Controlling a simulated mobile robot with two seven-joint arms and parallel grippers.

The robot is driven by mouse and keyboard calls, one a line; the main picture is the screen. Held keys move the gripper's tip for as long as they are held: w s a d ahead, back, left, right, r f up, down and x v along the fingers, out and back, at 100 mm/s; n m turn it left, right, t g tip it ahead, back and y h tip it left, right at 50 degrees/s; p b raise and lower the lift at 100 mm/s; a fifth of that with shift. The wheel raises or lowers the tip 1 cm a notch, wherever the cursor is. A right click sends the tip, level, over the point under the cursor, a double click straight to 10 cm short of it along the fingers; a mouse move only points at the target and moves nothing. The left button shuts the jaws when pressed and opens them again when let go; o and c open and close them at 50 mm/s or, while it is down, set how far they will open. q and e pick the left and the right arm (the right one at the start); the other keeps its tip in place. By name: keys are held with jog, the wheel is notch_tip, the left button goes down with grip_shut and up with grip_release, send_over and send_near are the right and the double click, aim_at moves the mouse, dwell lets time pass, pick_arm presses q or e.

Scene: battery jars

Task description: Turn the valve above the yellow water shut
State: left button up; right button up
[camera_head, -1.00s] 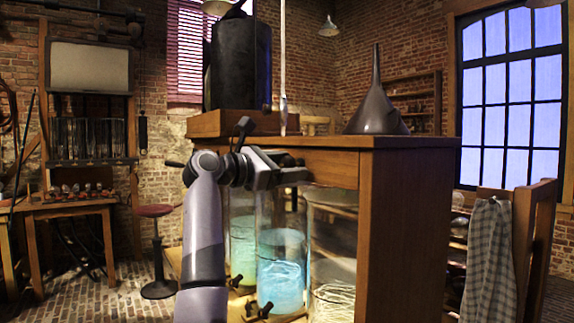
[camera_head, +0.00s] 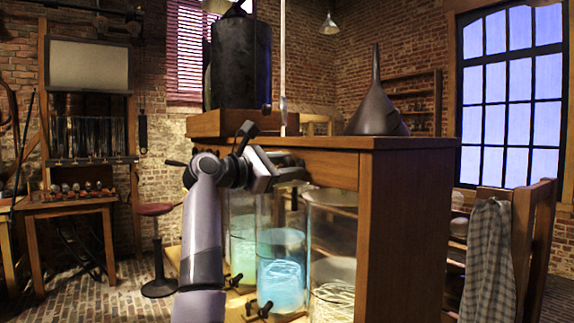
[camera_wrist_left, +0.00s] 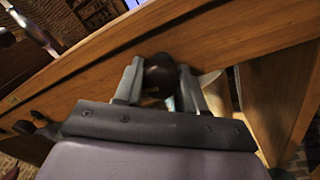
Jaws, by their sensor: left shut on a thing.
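Glass jars stand under the wooden cabinet's overhang: a green-water jar (camera_head: 243,245), a blue-water jar (camera_head: 281,275) and a front jar with pale, yellowish-white contents (camera_head: 332,285). My left gripper (camera_head: 291,173) is at the overhang's lower edge, above the jars. In the left wrist view a dark rounded knob (camera_wrist_left: 160,76) sits between the fingers, against the wooden beam, and the gripper is shut on it. I cannot tell from the frames which jar this knob is above, or how far it is turned. My right gripper is not in view.
The wooden cabinet (camera_head: 410,220) rises close to the right of the jars. A black cylinder (camera_head: 240,65) and a dark funnel (camera_head: 376,108) stand on top. Small dark taps (camera_head: 263,311) stick out low at the jars' front.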

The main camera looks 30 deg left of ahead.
pick_arm(q)
jog(key=m+p, duration=0.1)
jog(key=m, duration=0.4)
jog(key=shift+m, duration=0.3)
jog(key=m, duration=0.2)
jog(key=shift+m+p, duration=0.4)
jog(key=m+h, duration=0.1)
jog(key=m, duration=0.2)
jog(key=shift+a+m, duration=0.1)
jog(key=shift+m, duration=0.3)
jog(key=shift+r+m+h, duration=0.1)
jog(key=shift+m+h, duration=0.2)
jog(key=shift+m, duration=1.9)
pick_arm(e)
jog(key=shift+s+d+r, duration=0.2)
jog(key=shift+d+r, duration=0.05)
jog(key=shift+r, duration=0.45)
pick_arm(q)
jog(key=o, duration=1.1)
jog(key=shift+c, duration=0.2)
